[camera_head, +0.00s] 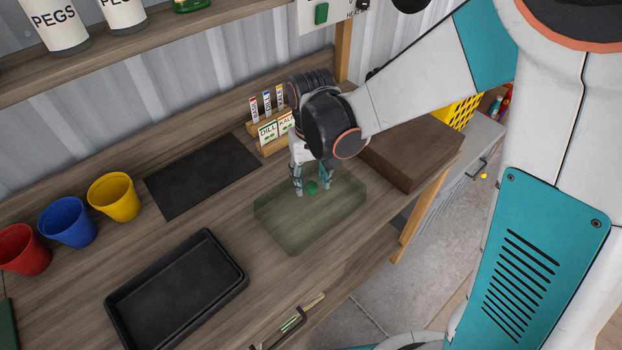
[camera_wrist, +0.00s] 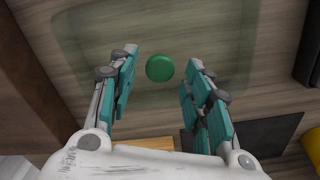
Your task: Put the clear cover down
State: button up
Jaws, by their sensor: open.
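The clear cover (camera_head: 290,234) is a see-through, greenish box shape that rests on the wooden bench, right of the black tray. It has a round green knob (camera_head: 312,187) on its top. My gripper (camera_head: 311,186) is open above the cover, with its fingers on either side of the knob. In the wrist view the knob (camera_wrist: 160,68) sits between and just beyond the open fingers (camera_wrist: 162,75), with a gap on both sides. The cover's edges show faintly around it in the wrist view (camera_wrist: 75,40).
A black tray (camera_head: 237,262) lies left of the cover, and a dark mat (camera_head: 203,175) lies behind. Red, blue and yellow pots (camera_head: 114,197) stand at the left. A seed packet rack (camera_head: 262,147) and a brown block (camera_head: 410,165) are close to my gripper. Bare bench surrounds the cover's front left.

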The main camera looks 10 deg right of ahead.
notch_tip(320, 180, up, 9)
jog(key=p, duration=0.6)
jog(key=shift+r, duration=0.15)
